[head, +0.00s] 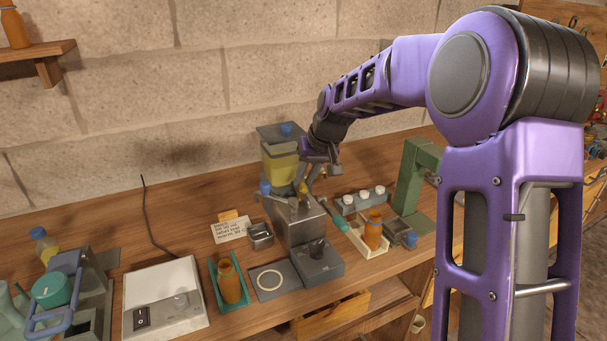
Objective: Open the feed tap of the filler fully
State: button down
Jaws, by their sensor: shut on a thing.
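The filler (296,222) is a grey metal machine on the bench, with a tank of yellow liquid (279,165) at its back. A small yellow part, which looks like the feed tap (303,187), shows below the tank. My gripper (304,192) reaches down from the upper right and is shut on this tap. The fingers and the wrist hide most of the tap, so its angle cannot be told.
A brown bottle (231,283) stands in a green tray left of the filler. A white scale (165,298) and a note card (230,230) lie to the left.

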jog(key=shift+w+d+n+g+y+p, duration=0.15)
jog(key=shift+n+g+y+p, duration=0.2)
jog(key=shift+n, duration=0.85)
jog(key=c, duration=0.8)
grip_release()
jog(key=shift+o, duration=0.2)
jog(key=v, duration=1.7)
jog(key=shift+d+r, duration=0.2)
